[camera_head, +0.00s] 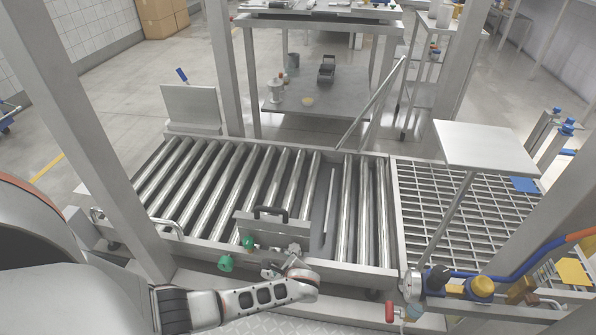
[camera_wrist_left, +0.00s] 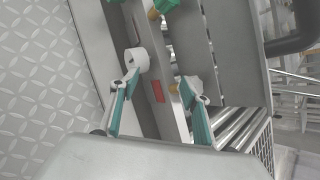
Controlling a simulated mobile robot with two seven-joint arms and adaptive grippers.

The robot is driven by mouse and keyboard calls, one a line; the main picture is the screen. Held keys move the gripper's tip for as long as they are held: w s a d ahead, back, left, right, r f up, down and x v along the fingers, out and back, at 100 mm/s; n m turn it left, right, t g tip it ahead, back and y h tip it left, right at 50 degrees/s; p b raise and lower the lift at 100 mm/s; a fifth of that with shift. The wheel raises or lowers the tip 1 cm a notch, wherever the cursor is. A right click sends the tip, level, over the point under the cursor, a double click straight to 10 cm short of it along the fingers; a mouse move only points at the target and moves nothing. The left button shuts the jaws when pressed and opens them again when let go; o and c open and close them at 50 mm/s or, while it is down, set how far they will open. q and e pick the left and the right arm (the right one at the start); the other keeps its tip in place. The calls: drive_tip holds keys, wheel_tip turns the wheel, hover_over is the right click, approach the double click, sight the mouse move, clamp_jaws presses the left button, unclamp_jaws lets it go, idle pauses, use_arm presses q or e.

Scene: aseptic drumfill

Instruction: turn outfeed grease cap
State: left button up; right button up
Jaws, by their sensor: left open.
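My left gripper (camera_head: 281,266) is at that front edge. My right gripper is not in view.
Two green knobs (camera_head: 248,242) (camera_head: 225,263) stand left of the gripper. A plate with a black handle (camera_head: 270,212) rises behind it. The roller conveyor (camera_head: 222,185) lies beyond, with a grating (camera_head: 455,210) to its right. A post (camera_head: 85,125) stands at the left.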

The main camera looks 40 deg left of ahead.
sight(295, 253)
use_arm(q)
drive_tip(key=w+d+r+m+t+y+b, duration=0.1)
drive_tip(key=w+d+m+t+y+b, duration=0.25)
drive_tip(key=m, duration=0.65)
drive_tip(key=shift+t+h, duration=0.65)
drive_tip(key=shift+t, duration=0.1)
drive_tip(key=b+x, duration=0.1)
drive_tip(key=x, duration=0.4)
drive_tip(key=shift+w+a+f, duration=0.1)
drive_tip(key=shift+a+f, duration=0.2)
drive_tip(key=shift+a, duration=0.05)
drive_tip(key=shift+w+a+r, duration=0.1)
drive_tip(key=shift+w+a, duration=0.1)
drive_tip(key=shift+w, duration=0.05)
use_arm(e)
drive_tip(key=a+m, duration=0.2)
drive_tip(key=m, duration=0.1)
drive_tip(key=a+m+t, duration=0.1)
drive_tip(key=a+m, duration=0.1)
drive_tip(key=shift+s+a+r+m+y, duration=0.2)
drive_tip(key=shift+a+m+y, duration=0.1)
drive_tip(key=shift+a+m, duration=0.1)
use_arm(q)
drive_tip(key=c, duration=1.1)
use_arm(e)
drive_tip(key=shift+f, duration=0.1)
